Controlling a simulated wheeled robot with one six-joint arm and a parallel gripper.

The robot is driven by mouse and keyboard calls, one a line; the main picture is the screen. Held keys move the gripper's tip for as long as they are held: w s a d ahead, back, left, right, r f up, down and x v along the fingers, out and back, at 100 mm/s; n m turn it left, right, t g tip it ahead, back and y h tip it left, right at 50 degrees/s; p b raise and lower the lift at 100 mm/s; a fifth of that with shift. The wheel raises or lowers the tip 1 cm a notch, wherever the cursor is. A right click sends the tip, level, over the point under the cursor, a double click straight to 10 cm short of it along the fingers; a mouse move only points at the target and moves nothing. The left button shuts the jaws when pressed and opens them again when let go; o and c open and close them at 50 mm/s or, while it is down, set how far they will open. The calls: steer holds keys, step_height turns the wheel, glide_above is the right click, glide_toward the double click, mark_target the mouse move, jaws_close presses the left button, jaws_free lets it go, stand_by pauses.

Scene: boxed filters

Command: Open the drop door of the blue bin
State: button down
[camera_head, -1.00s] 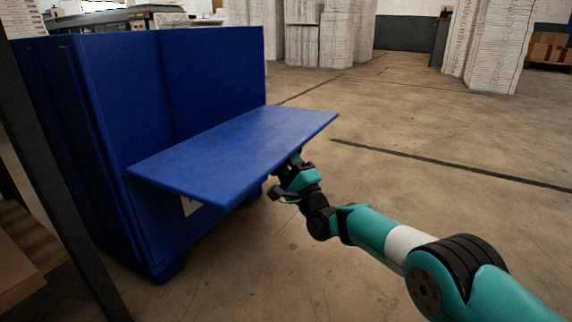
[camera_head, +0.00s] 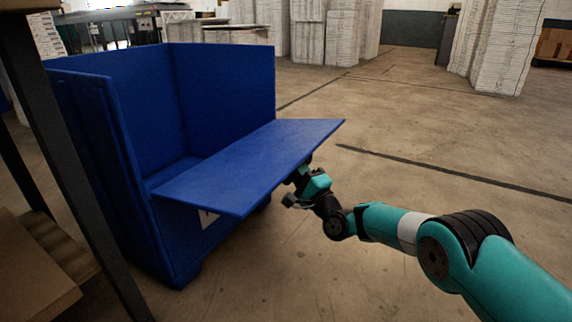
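The blue bin (camera_head: 225,90) stands at the left with its inside partly showing. Its drop door (camera_head: 255,168) is swung down and sticks out toward the front right as a tilted flap. My gripper (camera_head: 292,190) is below the door's right part, close to its underside. The fingertips are small and partly hidden by the door, so I cannot tell whether they touch it or grip anything. A white label (camera_head: 208,217) shows on the bin's front below the door.
A dark rack post (camera_head: 62,150) with cardboard boxes (camera_head: 30,270) stands at the near left, close to the bin. Stacks of white boxes (camera_head: 490,50) stand at the back. The floor (camera_head: 430,130) to the right is clear.

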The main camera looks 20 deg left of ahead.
steer(key=shift+r+p, duration=0.4)
steer(key=shift+r, duration=0.35)
steer(key=shift+f, duration=0.1)
steer(key=c, duration=1.1)
jaws_free()
steer(key=p+v, duration=1.6)
steer(key=v, duration=0.1)
steer(key=shift+d+p, duration=0.25)
steer(key=shift+p, duration=0.1)
